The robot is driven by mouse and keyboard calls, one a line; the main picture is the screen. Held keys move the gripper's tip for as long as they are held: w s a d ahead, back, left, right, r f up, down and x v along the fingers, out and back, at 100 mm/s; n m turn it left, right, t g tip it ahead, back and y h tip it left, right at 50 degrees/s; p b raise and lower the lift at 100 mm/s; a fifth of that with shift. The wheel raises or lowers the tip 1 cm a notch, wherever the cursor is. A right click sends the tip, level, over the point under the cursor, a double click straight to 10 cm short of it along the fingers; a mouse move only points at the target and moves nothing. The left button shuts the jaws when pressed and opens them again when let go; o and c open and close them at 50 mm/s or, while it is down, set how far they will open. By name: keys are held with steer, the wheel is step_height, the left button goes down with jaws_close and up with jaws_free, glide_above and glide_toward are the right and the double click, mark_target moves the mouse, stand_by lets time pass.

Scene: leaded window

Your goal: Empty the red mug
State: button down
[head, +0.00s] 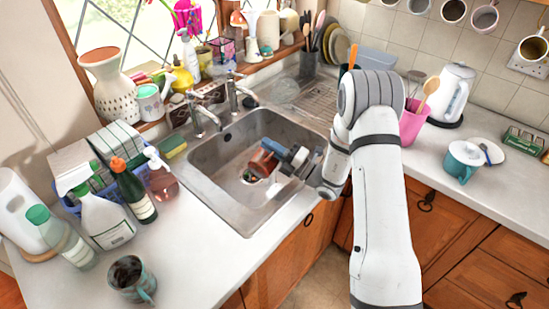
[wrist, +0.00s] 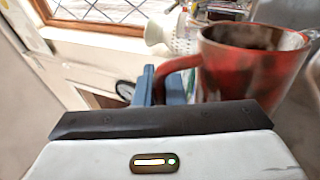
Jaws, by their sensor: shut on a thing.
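The red mug (head: 262,164) is held over the sink basin in the head view, partly covered by my gripper (head: 275,150). In the wrist view the red mug (wrist: 252,72) fills the upper right, with its handle towards the blue fingers of my gripper (wrist: 165,85). My gripper is shut on the mug, at the handle side. The mug's inside looks dark near the rim; I cannot tell what is in it. I cannot tell how far the mug tilts. The grey metal sink (head: 222,158) lies under it, with small coloured bits near the drain.
A tap (head: 205,120) stands behind the basin. Spray bottles (head: 103,215) and a dark green bottle (head: 136,192) crowd the left counter, with a patterned mug (head: 131,279) in front. A pink utensil pot (head: 414,122), kettle (head: 452,95) and teal mug (head: 461,162) stand right.

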steer(key=shift+w+d+r+m+t+h+p, duration=0.1)
steer(key=shift+w+d+r+m+t+p, duration=0.2)
steer(key=shift+m+p, duration=0.3)
steer(key=shift+w+d+r+m+t+h+p, duration=0.1)
steer(key=shift+w+m+t+p, duration=0.2)
steer(key=shift+m+p, duration=0.25)
steer(key=shift+w+d+r+m+t+h+p, duration=0.1)
steer(key=shift+w+d+r+m+t+p, duration=0.1)
steer(key=shift+w+m+p, duration=0.35)
steer(key=shift+w+r+m+p, duration=0.1)
steer(key=shift+r+m+p, duration=0.05)
steer(key=shift+m+p, duration=0.25)
steer(key=shift+w+d+r+m+t+h+p, duration=0.1)
steer(key=shift+w+d+m+t+h+p, duration=0.15)
steer(key=shift+m+p, duration=0.2)
steer(key=shift+w+d+r+m+t+h+p, duration=0.15)
steer(key=shift+w+m+t+p, duration=0.2)
steer(key=shift+m, duration=0.2)
steer(key=w+m+p, duration=0.1)
steer(key=m, duration=0.1)
steer(key=w+d+m+t+h, duration=0.1)
steer(key=m, duration=0.1)
steer(key=w+d+m+h+p, duration=0.1)
steer(key=w+m, duration=0.1)
steer(key=shift+f+t+p, duration=0.3)
steer(key=shift+f+t, duration=0.1)
steer(key=shift+w+m, duration=0.1)
steer(key=shift+m, duration=0.2)
